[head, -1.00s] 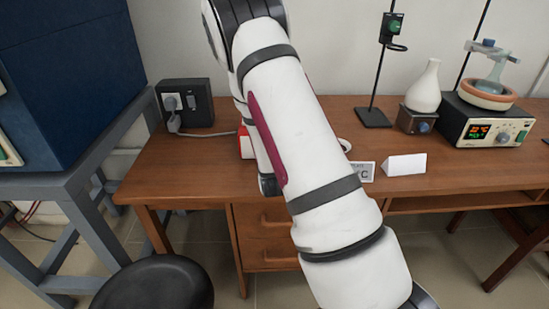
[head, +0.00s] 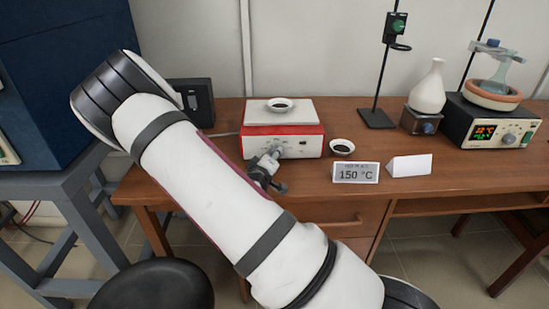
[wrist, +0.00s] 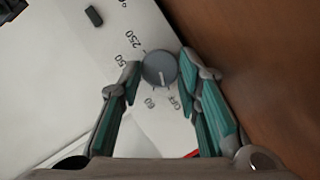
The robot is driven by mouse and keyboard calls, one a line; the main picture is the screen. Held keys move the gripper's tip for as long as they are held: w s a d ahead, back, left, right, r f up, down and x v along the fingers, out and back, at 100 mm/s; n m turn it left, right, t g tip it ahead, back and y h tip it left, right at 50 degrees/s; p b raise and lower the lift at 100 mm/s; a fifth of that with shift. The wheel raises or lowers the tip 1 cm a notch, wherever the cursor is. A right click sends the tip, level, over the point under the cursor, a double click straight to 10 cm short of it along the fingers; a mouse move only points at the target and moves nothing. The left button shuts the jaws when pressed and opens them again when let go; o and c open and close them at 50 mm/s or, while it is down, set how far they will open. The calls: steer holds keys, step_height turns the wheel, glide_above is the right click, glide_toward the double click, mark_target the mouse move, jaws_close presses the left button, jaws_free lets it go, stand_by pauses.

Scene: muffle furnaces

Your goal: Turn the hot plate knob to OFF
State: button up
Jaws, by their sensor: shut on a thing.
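The hot plate (head: 262,144) is a red box with a white top, standing on the wooden desk behind my gripper (head: 270,160). In the wrist view its pale front panel (wrist: 90,85) carries a round grey knob (wrist: 159,69). My gripper (wrist: 161,72) is shut on this knob, with one green-padded finger on each side. Markings like "250" and "50" show up and left of the knob. In the head view the knob is hard to make out at the gripper.
A small dish (head: 281,105) sits on the hot plate and another dish (head: 342,147) stands to its right. A "150 °C" display (head: 356,173) and a white card (head: 410,166) stand near the desk's front. A black stool (head: 152,285) is in front.

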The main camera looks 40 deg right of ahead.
steer(key=shift+w+f+n+h, duration=0.1)
steer(key=shift+n+h, duration=0.4)
steer(key=shift+n, duration=0.4)
steer(key=shift+b, duration=0.3)
steer(key=o, duration=1.1)
steer(key=shift+o, duration=0.2)
